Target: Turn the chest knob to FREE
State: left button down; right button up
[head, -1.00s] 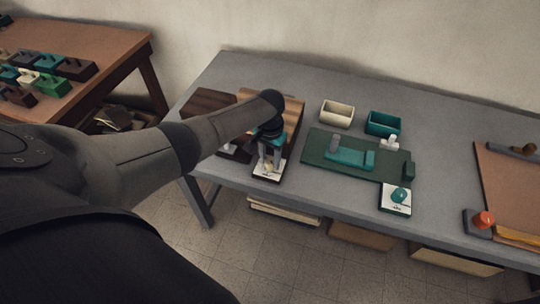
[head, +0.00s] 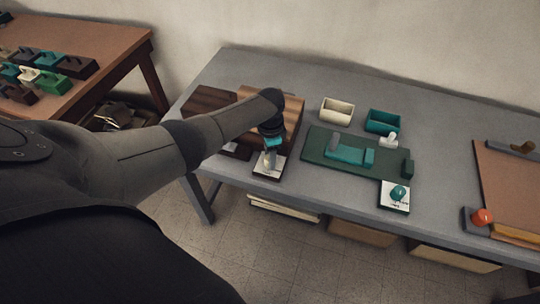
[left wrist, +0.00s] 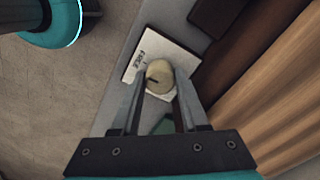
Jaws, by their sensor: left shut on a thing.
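The chest (head: 291,112) is a wooden box with a rounded striped lid on the grey table; part of it shows in the wrist view (left wrist: 270,95). In front of it is a white-faced plate (head: 263,171) on a dark base. In the left wrist view a round cream knob (left wrist: 159,72) with a short dark mark stands on this plate (left wrist: 146,48). Small lettering on the plate is too small to read surely. My left gripper (head: 268,164) points down over the plate, its fingers (left wrist: 160,88) shut on the knob's sides. My right gripper is out of view.
A darker wooden box (head: 208,99) stands left of the chest. To the right are a cream bin (head: 337,112), a teal bin (head: 383,121), a green board (head: 318,153) and another plate with a teal knob (head: 398,193). A red knob (head: 482,217) is far right.

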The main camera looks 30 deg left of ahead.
pick_arm(q)
jog(key=shift+m, duration=0.3)
jog(key=shift+c, duration=2.1)
grip_release()
jog(key=shift+r, duration=0.1)
notch_tip(320, 180, up, 15)
jog(key=p, duration=0.4)
